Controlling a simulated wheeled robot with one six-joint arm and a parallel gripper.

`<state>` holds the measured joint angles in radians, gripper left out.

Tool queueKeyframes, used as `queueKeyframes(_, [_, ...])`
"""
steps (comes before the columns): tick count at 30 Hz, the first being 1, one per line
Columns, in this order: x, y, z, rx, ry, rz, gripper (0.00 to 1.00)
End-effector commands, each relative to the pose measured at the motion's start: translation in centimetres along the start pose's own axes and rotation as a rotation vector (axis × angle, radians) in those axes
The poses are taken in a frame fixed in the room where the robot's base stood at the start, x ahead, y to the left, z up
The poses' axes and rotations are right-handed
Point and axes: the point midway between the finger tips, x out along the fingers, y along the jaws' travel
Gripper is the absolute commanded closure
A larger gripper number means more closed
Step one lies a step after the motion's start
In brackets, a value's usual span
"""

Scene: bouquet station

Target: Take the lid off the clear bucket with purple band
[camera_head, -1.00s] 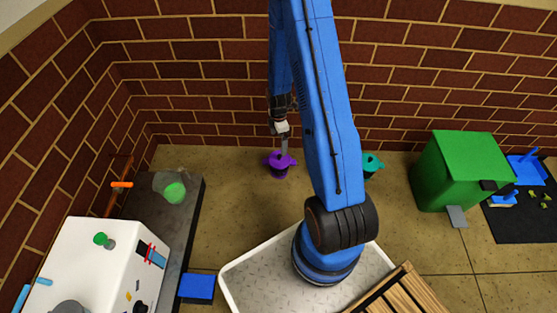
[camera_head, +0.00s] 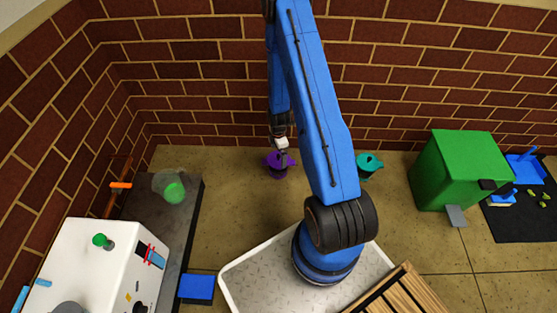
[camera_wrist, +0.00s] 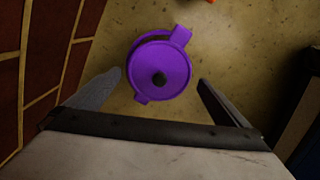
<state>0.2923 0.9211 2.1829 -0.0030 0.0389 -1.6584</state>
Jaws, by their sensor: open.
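The bucket with the purple band (camera_head: 278,175) stands on the floor near the brick wall, and my gripper (camera_head: 281,153) is right above it in the head view. My gripper (camera_wrist: 163,83) is open and empty. Its fingers are at the left and right of the lid in the picture, apart from it. The bucket's clear wall is mostly hidden under the lid.
A teal-lidded bucket (camera_head: 369,164) stands to the right, partly behind my arm. A green box (camera_head: 462,168) is farther right. A glass with green contents (camera_head: 173,188) stands on a dark bench at left. The brick wall is close behind the purple bucket.

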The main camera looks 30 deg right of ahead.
Motion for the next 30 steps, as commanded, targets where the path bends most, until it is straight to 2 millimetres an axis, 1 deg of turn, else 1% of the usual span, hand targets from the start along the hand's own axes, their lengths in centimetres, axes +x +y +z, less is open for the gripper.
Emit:
queueKeyframes(1, [0.7,0.0,0.0,0.000,0.000,0.000,0.00])
queueKeyframes(3, [1.4,0.0,0.0,0.000,0.000,0.000,0.00])
queueKeyframes(6, [2.0,0.1,0.0,0.000,0.000,0.001,0.00])
queueKeyframes(15, [2.3,0.1,0.0,0.000,0.000,0.001,0.00])
queueKeyframes(17, [2.3,0.1,0.0,0.000,0.000,0.001,0.14])
queueKeyframes(18, [2.3,0.1,0.0,0.000,0.000,0.001,0.24])
queueKeyframes(19, [2.3,0.1,0.0,0.000,0.000,0.001,0.29])
queueKeyframes(27, [2.2,0.1,0.0,0.000,0.000,0.001,0.30])
queueKeyframes(30, [1.9,0.1,0.0,0.000,0.000,0.003,0.30])
